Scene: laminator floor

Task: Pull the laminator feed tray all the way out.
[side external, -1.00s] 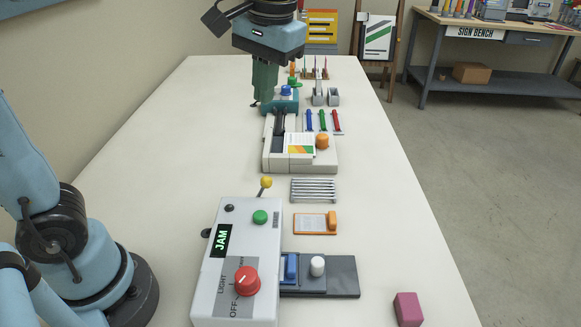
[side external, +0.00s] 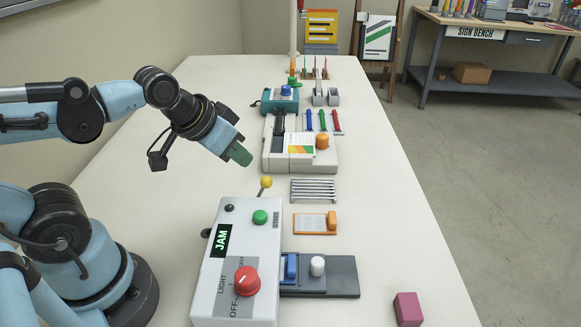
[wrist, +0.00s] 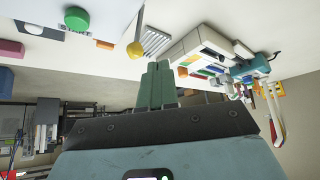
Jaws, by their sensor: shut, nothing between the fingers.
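The laminator (side external: 230,270) is the white box at the front of the table, with a lit JAM display, a green button and a red dial. Its dark grey feed tray (side external: 340,277) sticks out from the right side, with a blue slider and a white knob on it. A yellow-tipped lever (side external: 266,182) stands at its back end; its yellow ball also shows in the wrist view (wrist: 135,49). My gripper (side external: 243,157) is in the air behind and left of the lever, apart from everything. Its green fingers (wrist: 157,75) are together and empty.
An orange-framed card holder (side external: 312,223) and a wire rack (side external: 314,190) lie behind the tray. A white machine with an orange knob (side external: 300,160) stands further back. A magenta block (side external: 408,309) is at the front right. The table's left middle is clear.

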